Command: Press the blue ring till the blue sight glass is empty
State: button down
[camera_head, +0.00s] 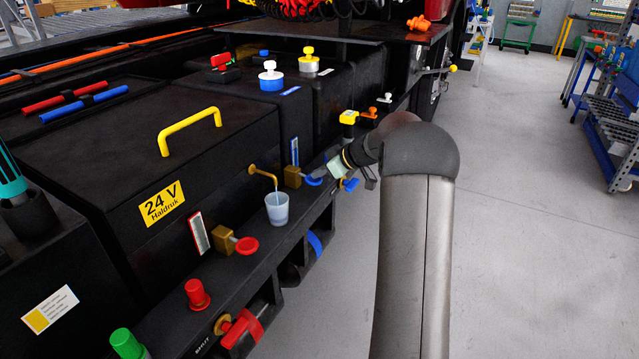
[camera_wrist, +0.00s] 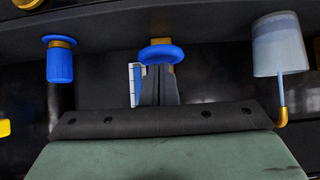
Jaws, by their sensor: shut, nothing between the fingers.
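The blue ring (camera_head: 315,181) sits on the front of a brass valve body (camera_head: 292,176) on the black machine's side. It also shows in the wrist view (camera_wrist: 161,53). My gripper (camera_head: 328,174) is shut and empty. In the wrist view its fingertips (camera_wrist: 158,72) are right at the ring and overlap its edge; whether they touch cannot be told. The blue sight glass (camera_head: 294,151) stands just above the valve and shows blue inside; its exact level is hard to read. In the wrist view the fingers partly hide the sight glass (camera_wrist: 136,84).
A translucent cup (camera_head: 277,209) with pale bluish contents stands under a brass spout (camera_head: 262,172), left of the valve. A blue knob (camera_wrist: 60,60) is on the other side. Open floor lies right.

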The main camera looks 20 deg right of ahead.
jog(key=shift+s+d+f+t+y+b, duration=0.1)
jog(key=shift+f+t+y+b, duration=0.55)
jog(key=shift+b, duration=2.35)
jog(key=shift+s+d+f+t+y+b, duration=0.15)
jog(key=shift+f+t+b, duration=0.55)
jog(key=shift+b, duration=2.25)
jog(key=shift+a+f+b, duration=0.1)
jog(key=shift+b, duration=0.2)
jog(key=shift+r+p, duration=0.3)
jog(key=shift+p, duration=0.15)
jog(key=shift+r, duration=0.75)
